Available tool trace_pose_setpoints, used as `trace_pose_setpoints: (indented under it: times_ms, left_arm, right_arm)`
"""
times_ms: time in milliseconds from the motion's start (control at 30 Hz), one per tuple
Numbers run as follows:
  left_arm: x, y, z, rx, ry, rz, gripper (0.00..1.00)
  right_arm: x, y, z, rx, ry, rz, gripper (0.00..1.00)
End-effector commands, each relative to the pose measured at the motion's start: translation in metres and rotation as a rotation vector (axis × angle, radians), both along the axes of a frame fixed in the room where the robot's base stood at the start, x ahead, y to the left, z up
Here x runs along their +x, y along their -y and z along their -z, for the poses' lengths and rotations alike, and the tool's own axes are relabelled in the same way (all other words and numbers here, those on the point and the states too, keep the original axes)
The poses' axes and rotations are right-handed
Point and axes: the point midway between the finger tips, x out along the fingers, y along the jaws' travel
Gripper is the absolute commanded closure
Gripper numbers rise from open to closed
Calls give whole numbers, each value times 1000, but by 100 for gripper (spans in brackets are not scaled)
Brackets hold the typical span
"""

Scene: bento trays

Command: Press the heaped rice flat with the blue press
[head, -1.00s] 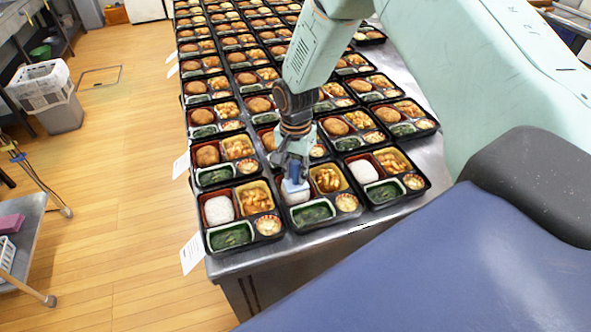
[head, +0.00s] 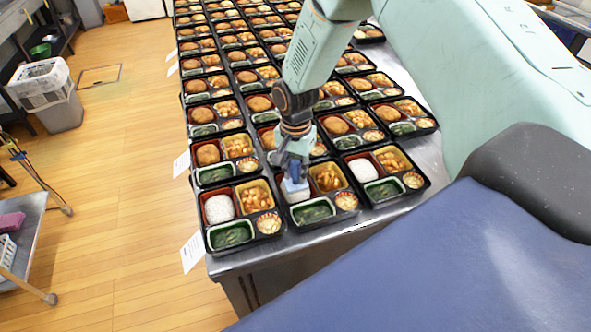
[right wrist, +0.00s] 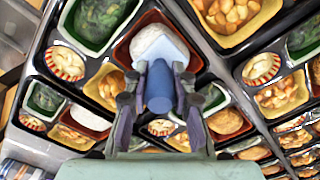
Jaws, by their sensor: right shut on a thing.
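My right gripper (head: 292,170) is shut on the blue press, upright over the front middle bento tray (head: 318,225). The blue press (head: 295,186) has a pale flat plate at its lower end. The plate is at the white rice (head: 299,197) in that tray's red compartment; I cannot tell whether it touches. In the right wrist view, the press's blue handle (right wrist: 159,88) is between the fingers, and the rice (right wrist: 157,43) shows beyond the pale plate. The plate hides part of the rice. My left gripper is not in view.
Trays with white rice stand on both sides, at left (head: 219,209) and right (head: 362,170). Several rows of filled trays cover the steel table (head: 285,261) behind. Its front edge is close. A bin (head: 46,95) and a small cart (head: 25,235) stand at left.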

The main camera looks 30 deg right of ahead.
Motion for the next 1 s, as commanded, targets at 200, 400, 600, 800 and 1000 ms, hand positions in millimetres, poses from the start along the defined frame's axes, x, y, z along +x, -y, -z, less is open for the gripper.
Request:
trace_pose_setpoints:
  times_ms: [200, 400, 600, 800, 1000]
  left_arm:
    - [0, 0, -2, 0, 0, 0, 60]
    - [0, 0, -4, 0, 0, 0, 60]
    - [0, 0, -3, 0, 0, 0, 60]
    - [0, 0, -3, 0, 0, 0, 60]
    - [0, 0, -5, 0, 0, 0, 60]
  right_arm:
    - [0, 0, 1, 0, 0, 0, 100]
    - [0, 0, 3, 0, 0, 0, 100]
    - [0, 0, 3, 0, 0, 0, 100]
    - [0, 0, 3, 0, 0, 0, 100]
    - [0, 0, 4, 0, 0, 0, 100]
